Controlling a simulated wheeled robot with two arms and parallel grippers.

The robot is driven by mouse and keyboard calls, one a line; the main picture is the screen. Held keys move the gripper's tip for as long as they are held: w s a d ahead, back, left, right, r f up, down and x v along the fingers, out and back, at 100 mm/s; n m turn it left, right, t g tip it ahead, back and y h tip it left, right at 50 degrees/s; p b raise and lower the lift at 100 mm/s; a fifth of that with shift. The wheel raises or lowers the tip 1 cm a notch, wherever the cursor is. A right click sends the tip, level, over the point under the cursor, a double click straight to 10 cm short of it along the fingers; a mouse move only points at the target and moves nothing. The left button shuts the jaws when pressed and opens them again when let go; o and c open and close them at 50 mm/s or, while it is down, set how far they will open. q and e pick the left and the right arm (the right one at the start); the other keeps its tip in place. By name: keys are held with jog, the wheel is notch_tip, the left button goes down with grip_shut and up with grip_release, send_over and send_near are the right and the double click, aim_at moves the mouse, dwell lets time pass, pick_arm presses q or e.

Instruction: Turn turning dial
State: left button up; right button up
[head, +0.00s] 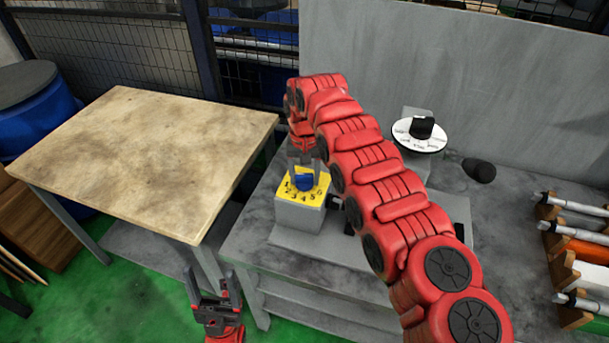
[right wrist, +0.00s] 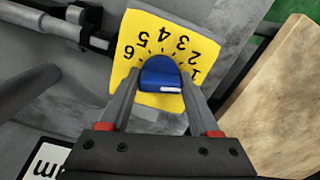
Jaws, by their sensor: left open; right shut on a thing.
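The turning dial is a blue knob (head: 304,182) on a yellow numbered plate (head: 318,193) atop a grey box (head: 299,215). In the right wrist view the blue knob (right wrist: 160,74) sits between my right fingertips, on the yellow plate (right wrist: 140,30) with numbers 1 to 6 around it. A white mark on the knob faces the gripper. My right gripper (head: 305,172) reaches down from above and is shut on the knob; it also shows in the right wrist view (right wrist: 160,92). My left gripper (head: 211,290) is open and empty, low in front of the grey table.
A wooden-topped table (head: 145,155) stands at the left. A white round dial with a black knob (head: 421,129) and a black knob (head: 479,170) are on the grey table at the right. A rack with several rods (head: 575,255) is at the far right.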

jog(key=shift+c, duration=0.7)
jog(key=shift+f+n+b, duration=0.15)
jog(key=shift+n+b, duration=0.85)
jog(key=shift+b, duration=0.05)
jog(key=shift+n, duration=0.7)
jog(key=shift+n+b, duration=0.45)
jog(key=shift+n, duration=0.65)
jog(key=o, duration=1.3)
jog(key=shift+r, duration=0.2)
